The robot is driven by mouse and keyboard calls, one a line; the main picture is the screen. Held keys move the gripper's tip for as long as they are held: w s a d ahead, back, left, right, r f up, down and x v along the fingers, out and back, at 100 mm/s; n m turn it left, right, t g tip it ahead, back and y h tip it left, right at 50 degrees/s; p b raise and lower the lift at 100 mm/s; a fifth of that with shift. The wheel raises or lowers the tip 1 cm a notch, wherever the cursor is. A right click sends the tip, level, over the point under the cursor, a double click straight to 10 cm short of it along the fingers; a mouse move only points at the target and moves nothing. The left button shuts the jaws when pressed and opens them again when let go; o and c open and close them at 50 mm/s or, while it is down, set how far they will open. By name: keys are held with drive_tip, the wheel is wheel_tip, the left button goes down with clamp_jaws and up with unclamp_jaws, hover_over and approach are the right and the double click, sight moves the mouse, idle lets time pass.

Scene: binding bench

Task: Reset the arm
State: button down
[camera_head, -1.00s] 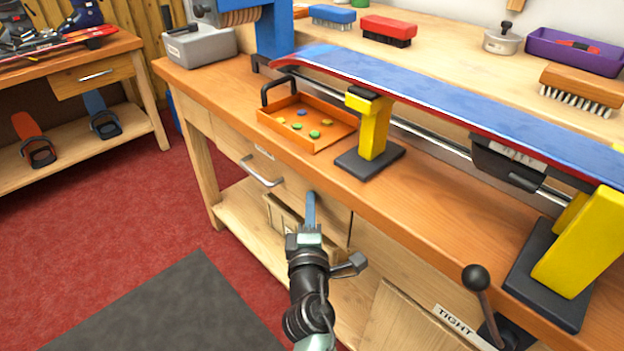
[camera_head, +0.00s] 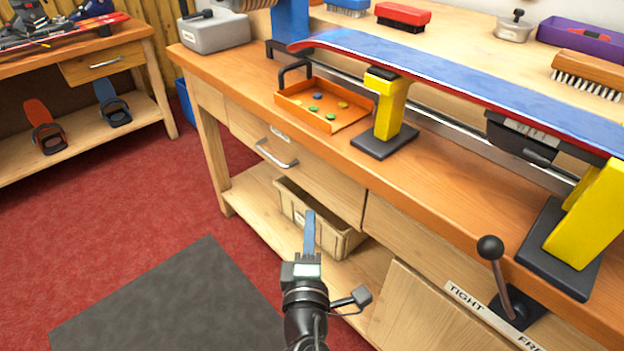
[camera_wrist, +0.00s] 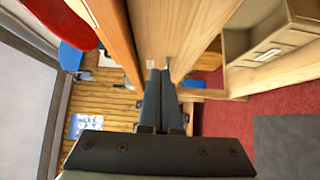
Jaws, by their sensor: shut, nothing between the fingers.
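My gripper (camera_head: 309,232) is in front of the bench in the head view, below the drawer and in front of a pale bin on the lower shelf. Its blue fingers are together and hold nothing. In the wrist view my gripper (camera_wrist: 160,75) also shows shut, its two dark fingers side by side and pointing along the bench front. It appears clear of the bench, though the gap is hard to judge.
The bench (camera_head: 330,150) carries an orange tray (camera_head: 340,126) with several small coloured pieces, yellow supports (camera_head: 390,110) under a blue snowboard (camera_head: 450,75), and a black-knobbed lever (camera_head: 490,248). A drawer handle (camera_head: 277,156) sticks out. Red floor (camera_head: 110,210) lies open at left.

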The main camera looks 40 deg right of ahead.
drive_tip(key=shift+v, duration=1.15)
drive_tip(key=w+a+r+m+t+y, duration=0.1)
drive_tip(key=w+a+r+m+t, duration=0.15)
drive_tip(key=r, duration=0.65)
drive_tip(key=w+a+r+m+t, duration=0.2)
drive_tip(key=a+r+m, duration=0.15)
drive_tip(key=r, duration=0.45)
drive_tip(key=w+a+r+m+t+y, duration=0.15)
drive_tip(key=a+r, duration=0.25)
drive_tip(key=r, duration=0.5)
drive_tip(key=s+a+r+m+t+y, duration=0.1)
drive_tip(key=s+a+r+t+y, duration=0.35)
drive_tip(key=a+r, duration=0.55)
drive_tip(key=s+a+r+m+t+y, duration=0.1)
drive_tip(key=s+a+r+t+y, duration=0.45)
drive_tip(key=r, duration=0.85)
wheel_tip(320, 180, up, 33)
drive_tip(key=g+p, duration=0.1)
drive_tip(key=p, duration=3.3)
drive_tip(key=shift+w+a+g, duration=0.2)
drive_tip(key=shift+w+g, duration=0.1)
drive_tip(key=shift+g, duration=0.1)
